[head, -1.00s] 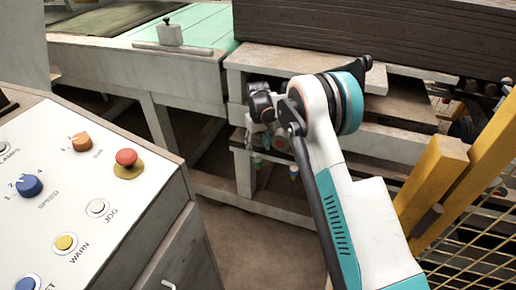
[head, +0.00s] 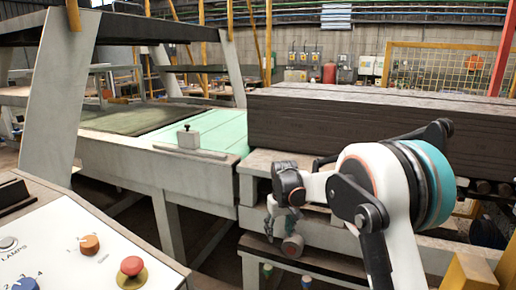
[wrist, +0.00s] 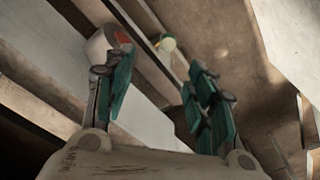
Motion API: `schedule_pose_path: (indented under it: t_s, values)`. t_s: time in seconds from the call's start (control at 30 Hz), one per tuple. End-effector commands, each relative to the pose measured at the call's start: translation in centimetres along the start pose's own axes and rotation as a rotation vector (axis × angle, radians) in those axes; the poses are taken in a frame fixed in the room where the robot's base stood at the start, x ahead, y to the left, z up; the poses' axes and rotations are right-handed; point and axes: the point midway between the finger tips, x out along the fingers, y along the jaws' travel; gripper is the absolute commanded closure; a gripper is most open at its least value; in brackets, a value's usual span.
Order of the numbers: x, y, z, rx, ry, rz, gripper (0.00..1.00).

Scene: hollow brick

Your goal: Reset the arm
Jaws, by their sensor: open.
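My arm reaches up from the lower right in the head view, folded at a large white and teal joint. My gripper (head: 281,228) hangs at the arm's left end, pointing down in front of the bench frame. In the wrist view my gripper (wrist: 163,92) has its two teal-padded fingers spread apart, with nothing between them. A pale cylinder with a reddish end (wrist: 105,45) shows behind the left finger. I cannot tell whether they touch.
A control panel (head: 70,245) with knobs and a red button stands at lower left. A stack of dark boards (head: 370,125) lies behind the arm. A pale green conveyor bed (head: 210,133) is left of it. Yellow posts (head: 470,272) stand close at lower right.

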Motion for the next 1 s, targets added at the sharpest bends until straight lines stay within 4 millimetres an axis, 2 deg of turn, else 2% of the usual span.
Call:
schedule_pose_path:
  t_s: [0.03, 0.2, 0.5, 0.8, 1.0]
  values:
    - [-1.5, 0.3, 0.8, 0.008, 0.012, 0.002, 0.49]
    - [-5.9, 1.0, 3.1, 0.035, 0.055, 0.01, 0.49]
    - [-12.5, 1.7, 8.4, 0.081, 0.129, 0.025, 0.49]
    - [-17.4, 2.0, 14.6, 0.127, 0.204, 0.039, 0.49]
    - [-19.7, 1.9, 19.1, 0.156, 0.253, 0.049, 0.49]
